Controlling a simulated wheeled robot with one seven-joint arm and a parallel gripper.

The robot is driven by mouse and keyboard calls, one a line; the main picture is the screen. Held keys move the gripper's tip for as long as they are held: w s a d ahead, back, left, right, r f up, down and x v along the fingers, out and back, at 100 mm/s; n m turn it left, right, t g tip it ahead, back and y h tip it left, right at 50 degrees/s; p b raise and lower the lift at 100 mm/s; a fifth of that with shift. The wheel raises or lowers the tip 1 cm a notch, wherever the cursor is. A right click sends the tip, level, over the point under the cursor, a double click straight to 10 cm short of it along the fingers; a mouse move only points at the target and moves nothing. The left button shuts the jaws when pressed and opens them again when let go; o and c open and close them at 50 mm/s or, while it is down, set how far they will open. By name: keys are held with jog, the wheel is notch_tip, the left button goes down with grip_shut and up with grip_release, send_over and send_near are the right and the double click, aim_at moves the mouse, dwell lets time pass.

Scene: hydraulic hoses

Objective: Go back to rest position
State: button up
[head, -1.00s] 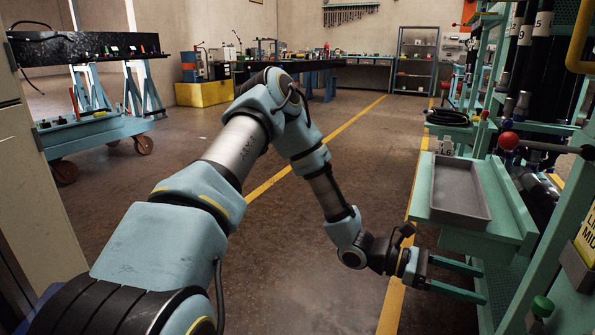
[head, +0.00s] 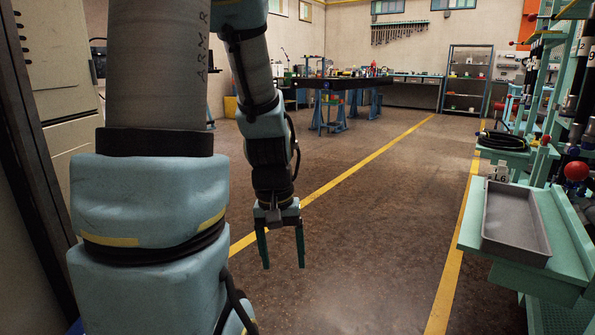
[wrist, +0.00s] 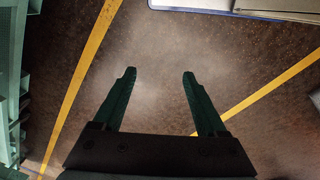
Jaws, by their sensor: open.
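My gripper (head: 283,266) hangs at the end of my folded arm, left of centre in the head view, with its fingers pointing down over bare floor. In the wrist view my gripper (wrist: 159,72) shows two dark green fingers spread apart, with only floor between them. It is open and empty. No object is held or touched.
A grey tray (head: 552,262) lies on a teal bench at the right, with a black coiled hose (head: 503,141) behind it. A dark workbench (head: 345,83) and a shelf unit (head: 466,80) stand at the back. A pale cabinet (head: 60,70) is close at left. The middle floor is clear.

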jog(key=a+r+p, duration=0.2)
jog(key=r+p, duration=1.1)
jog(key=r, duration=0.1)
jog(key=a+r+t+p, duration=0.1)
jog(key=a+r+p, duration=0.1)
jog(key=r+p, duration=1.2)
jog(key=shift+w+r+m+y, duration=0.3)
jog(key=shift+r+y, duration=0.1)
jog(key=shift+r, duration=0.2)
jog(key=shift+o, duration=0.3)
jog(key=shift+r, duration=0.2)
jog(key=shift+o, duration=1.7)
jog(key=shift+d, duration=0.1)
